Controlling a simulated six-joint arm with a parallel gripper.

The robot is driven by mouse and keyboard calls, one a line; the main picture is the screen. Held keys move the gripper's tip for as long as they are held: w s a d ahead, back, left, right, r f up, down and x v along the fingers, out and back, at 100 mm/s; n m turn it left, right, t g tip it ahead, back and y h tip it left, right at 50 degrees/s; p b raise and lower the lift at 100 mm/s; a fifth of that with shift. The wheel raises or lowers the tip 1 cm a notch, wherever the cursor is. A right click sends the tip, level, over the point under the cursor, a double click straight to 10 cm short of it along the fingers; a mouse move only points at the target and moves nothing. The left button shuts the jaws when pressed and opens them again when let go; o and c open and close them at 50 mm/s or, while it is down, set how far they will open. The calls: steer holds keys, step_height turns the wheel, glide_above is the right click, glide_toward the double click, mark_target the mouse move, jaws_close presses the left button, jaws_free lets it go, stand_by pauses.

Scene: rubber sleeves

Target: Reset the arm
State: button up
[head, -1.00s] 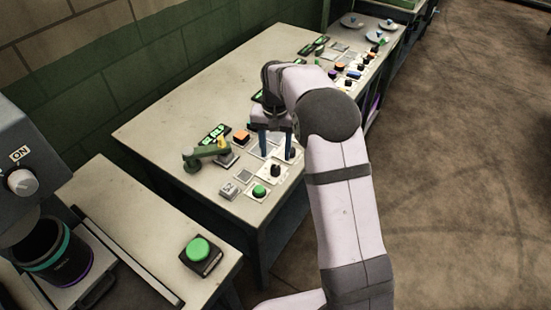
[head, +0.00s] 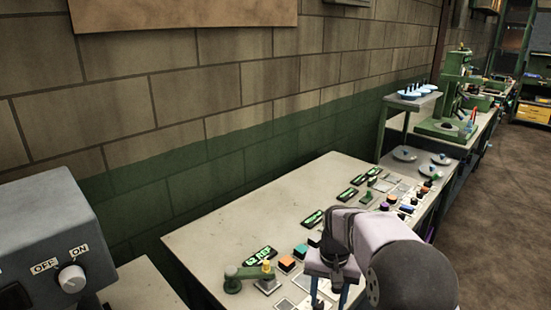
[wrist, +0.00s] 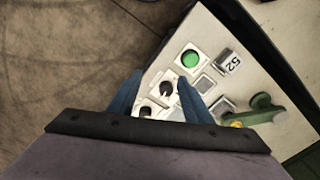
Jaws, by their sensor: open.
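My gripper (head: 329,290) hangs over the near part of the long bench in the head view, its two blue fingers apart and nothing visible between them. In the wrist view my gripper (wrist: 160,92) also shows spread fingers, pointing down at the bench top. A black knob (wrist: 166,88) on a white plate appears between the fingertips, apparently below them. A green button (wrist: 190,60) lies just beyond it. My arm hides part of the bench in the head view.
A green lever fixture (head: 235,280) stands on the bench (head: 215,235), left of an orange block (head: 287,264). Green displays and small coloured parts line the bench. A grey switch box (head: 60,250) is at near left. Open floor (head: 480,215) lies right.

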steer(key=s+d+f+n, duration=0.1)
steer(key=s+f+n, duration=0.1)
steer(key=s, duration=2)
steer(key=shift+s+f+n, duration=0.15)
steer(key=shift+s+n, duration=0.05)
steer(key=shift+n, duration=0.5)
